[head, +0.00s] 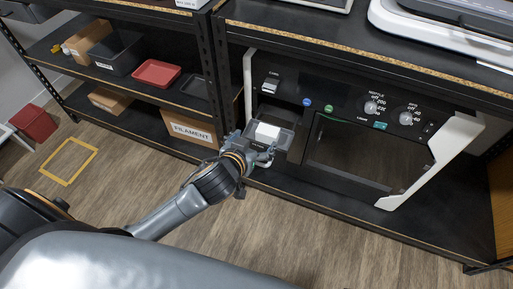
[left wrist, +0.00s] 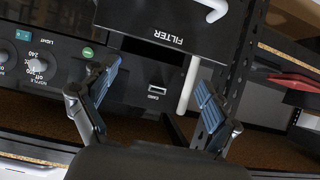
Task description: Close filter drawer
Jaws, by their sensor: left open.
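The filter drawer (head: 284,139) is a dark box at the lower left of the black machine's front in the head view. It appears to stick out, with a white block (head: 267,131) at its top. In the left wrist view, the black panel with the upside-down word FILTER (left wrist: 160,47) shows at the top. My left gripper (head: 264,156) is at the drawer's front in the head view. In the left wrist view its two fingers (left wrist: 155,100) are spread wide with nothing between them. Whether they touch the drawer is hidden. My right gripper is in neither view.
The machine has knobs (head: 371,107), a dark door (head: 345,150) and a white side frame (head: 440,155). A shelf post (head: 208,70) stands to its left. A FILAMENT box (head: 190,130) and a red tray (head: 156,73) sit on the left shelves. The floor in front is clear.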

